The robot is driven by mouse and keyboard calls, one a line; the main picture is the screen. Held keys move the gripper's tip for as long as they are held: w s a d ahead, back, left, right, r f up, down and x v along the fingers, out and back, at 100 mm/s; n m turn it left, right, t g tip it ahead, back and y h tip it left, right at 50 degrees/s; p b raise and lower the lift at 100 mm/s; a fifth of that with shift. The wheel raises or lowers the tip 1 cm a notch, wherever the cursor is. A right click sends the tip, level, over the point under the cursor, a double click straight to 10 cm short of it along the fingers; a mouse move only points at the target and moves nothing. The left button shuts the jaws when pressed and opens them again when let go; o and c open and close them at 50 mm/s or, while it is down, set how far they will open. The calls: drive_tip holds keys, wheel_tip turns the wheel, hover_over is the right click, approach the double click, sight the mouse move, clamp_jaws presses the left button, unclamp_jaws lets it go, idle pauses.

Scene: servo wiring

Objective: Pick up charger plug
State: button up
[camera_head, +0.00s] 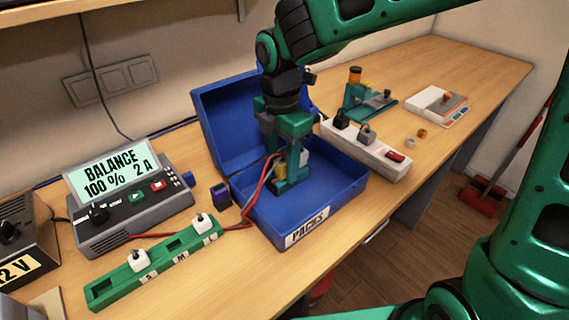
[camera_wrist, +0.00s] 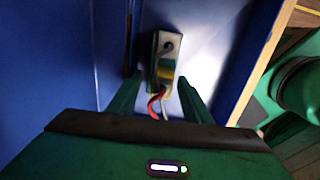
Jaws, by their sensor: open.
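A small yellow plug (camera_wrist: 165,74) with red and pale wires sits at the near end of a light grey block (camera_wrist: 169,48) in the wrist view; I take it for the charger plug. In the head view the yellow piece (camera_head: 281,171) shows partly behind my fingers, low inside the blue box. My gripper (camera_head: 291,180) points down into the box. In the wrist view its fingers (camera_wrist: 159,80) are open on either side of the plug and its wires, with gaps visible. Whether the plug is seated in the block cannot be told.
The blue box (camera_head: 341,193), labelled PACKS, has its lid raised behind. Red and black wires run over its left wall. A charger (camera_head: 135,210) and green strip (camera_head: 120,288) stand left. A white power strip (camera_head: 376,154) stands close to the right wall.

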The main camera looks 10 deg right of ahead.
sight(281, 159)
drive_tip(key=shift+c, duration=0.3)
clamp_jaws()
drive_tip(key=shift+r, duration=0.1)
wheel_tip(281, 159, up, 18)
idle(0.3)
